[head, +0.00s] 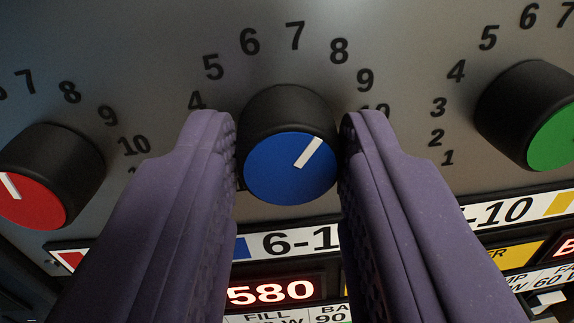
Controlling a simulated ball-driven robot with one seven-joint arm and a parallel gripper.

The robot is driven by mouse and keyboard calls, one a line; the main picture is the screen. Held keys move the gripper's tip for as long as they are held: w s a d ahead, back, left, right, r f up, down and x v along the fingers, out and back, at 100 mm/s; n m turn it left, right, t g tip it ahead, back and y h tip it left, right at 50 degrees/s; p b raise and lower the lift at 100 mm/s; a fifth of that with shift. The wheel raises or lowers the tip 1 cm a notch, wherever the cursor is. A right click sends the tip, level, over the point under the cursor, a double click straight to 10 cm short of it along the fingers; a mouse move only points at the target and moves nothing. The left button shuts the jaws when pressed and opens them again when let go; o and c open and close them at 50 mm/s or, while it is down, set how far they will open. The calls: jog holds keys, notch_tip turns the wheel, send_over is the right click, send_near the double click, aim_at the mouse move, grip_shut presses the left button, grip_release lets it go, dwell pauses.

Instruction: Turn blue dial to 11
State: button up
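The blue dial (290,172) is a black knob with a blue face, mid-frame on a grey panel. Its white pointer (308,152) slants up and to the right, roughly toward the 8 and 9. Printed numbers arc around the dial; 5 to 9 read clearly, and 4 and 10 are partly covered. The 11 mark is not visible. My gripper (289,120) has its two purple fingers on either side of the dial, very close to its sides. Whether both fingers touch it, I cannot tell.
A red dial (38,200) stands on the left and a green dial (558,135) on the right, each with its own numbers. Below the blue dial are a label strip (280,243) and a lit red display (270,291) reading 580. My fingers partly cover this lower area.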

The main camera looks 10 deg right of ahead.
jog(key=shift+f+b, duration=0.1)
jog(key=shift+b, duration=0.4)
jog(key=m+b, duration=0.3)
jog(key=shift+f+b, duration=0.15)
jog(key=shift+b, duration=0.25)
jog(key=m+b, duration=0.4)
jog(key=b, duration=0.1)
jog(key=shift+d, duration=0.1)
jog(key=m+b, duration=0.5)
jog(key=b, duration=0.1)
jog(key=shift+m+y+b, duration=0.4)
jog(key=shift+m+b, duration=0.6)
jog(key=shift+m, duration=0.3)
jog(key=shift+r, duration=0.2)
jog(key=o, duration=1)
jog(key=shift+o, duration=0.2)
